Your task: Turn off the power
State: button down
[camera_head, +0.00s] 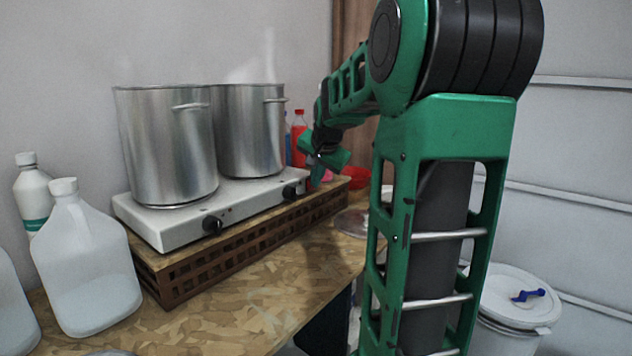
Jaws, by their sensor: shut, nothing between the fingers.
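A white two-burner hot plate (178,229) sits on a brown slatted crate on the table. Its front face has two black knobs, a left knob (212,225) and a right knob (290,193). I cannot read the knob settings. Two steel pots stand on it, a left pot (168,145) and a right pot (248,130). My gripper (314,184) is shut and empty, close to the right knob, just to its right. The fingertips are small and dark here, so I cannot tell whether they touch the knob.
The brown crate (190,277) raises the hot plate above the chipboard table (235,318). White jugs (88,270) and a bottle (33,190) stand at the left. A red bottle (298,135) stands behind my gripper. A lidded white bucket (515,300) is at the lower right.

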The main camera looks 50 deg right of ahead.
jog(key=shift+r, duration=0.15)
jog(key=shift+r, duration=0.7)
jog(key=shift+s, duration=0.1)
jog(key=s+v, duration=0.1)
jog(key=v, duration=1)
jog(key=shift+d+r, duration=0.2)
jog(key=shift+d, duration=0.05)
jog(key=shift+s, duration=0.2)
jog(key=s+a+f+n+g+y, duration=0.2)
jog(key=s+a+f+n+g, duration=0.1)
jog(key=s+a+f, duration=0.6)
jog(key=s+a+f+n+g+y, duration=0.2)
jog(key=s+a+f+n, duration=0.4)
jog(key=s+a+f, duration=0.4)
jog(key=s+f+g, duration=0.1)
jog(key=s+f, duration=0.3)
jog(key=f, duration=0.3)
jog(key=shift+f+y, duration=0.3)
jog(key=shift+f, duration=0.1)
